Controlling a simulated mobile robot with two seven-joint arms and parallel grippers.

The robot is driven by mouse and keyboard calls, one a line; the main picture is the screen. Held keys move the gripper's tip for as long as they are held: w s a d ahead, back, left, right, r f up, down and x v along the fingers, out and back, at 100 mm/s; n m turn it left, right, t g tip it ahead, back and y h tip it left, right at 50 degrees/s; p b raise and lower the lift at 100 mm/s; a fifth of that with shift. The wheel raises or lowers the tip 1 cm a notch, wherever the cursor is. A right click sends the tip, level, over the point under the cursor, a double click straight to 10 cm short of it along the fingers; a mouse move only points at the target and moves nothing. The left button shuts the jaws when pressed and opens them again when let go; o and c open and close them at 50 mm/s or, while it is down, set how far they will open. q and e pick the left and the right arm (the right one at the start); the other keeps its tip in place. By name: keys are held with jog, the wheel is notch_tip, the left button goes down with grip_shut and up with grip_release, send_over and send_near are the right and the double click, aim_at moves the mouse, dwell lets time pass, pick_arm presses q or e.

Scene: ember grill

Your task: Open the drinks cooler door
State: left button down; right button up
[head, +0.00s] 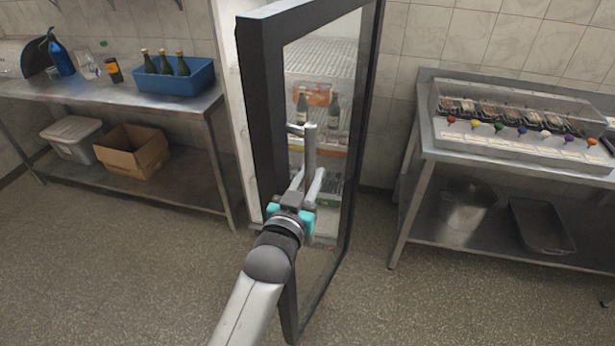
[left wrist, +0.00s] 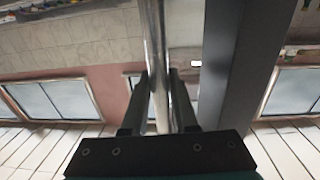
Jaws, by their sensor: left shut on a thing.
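The drinks cooler door (head: 262,130) has a dark frame and a clear pane, and it stands swung out from the white cooler body (head: 229,60). A metal bar handle (head: 310,142) runs upright on the door. My left gripper (head: 306,180) is shut on the handle's lower part. In the left wrist view, the handle (left wrist: 154,35) passes between the two fingers of the gripper (left wrist: 158,78), beside the dark door frame (left wrist: 232,65). Bottles (head: 333,112) on wire shelves show through the pane. My right gripper is not in view.
At left, a steel table (head: 205,108) holds a blue crate (head: 190,84) with green bottles; a cardboard box (head: 130,160) sits on its lower shelf. At right, a steel table (head: 425,130) bears a clear-covered tray unit. Bare floor (head: 130,265) lies in front of the door.

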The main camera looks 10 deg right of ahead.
pick_arm(q)
jog(key=shift+r, duration=0.15)
jog(key=c, duration=0.7)
grip_release()
jog(key=shift+d, duration=0.1)
jog(key=shift+s+a+f, duration=0.2)
jog(key=shift+s, duration=0.1)
jog(key=v, duration=1.4)
jog(key=shift+s+a+r, duration=0.1)
jog(key=shift+s, duration=0.15)
jog(key=shift+c, duration=0.2)
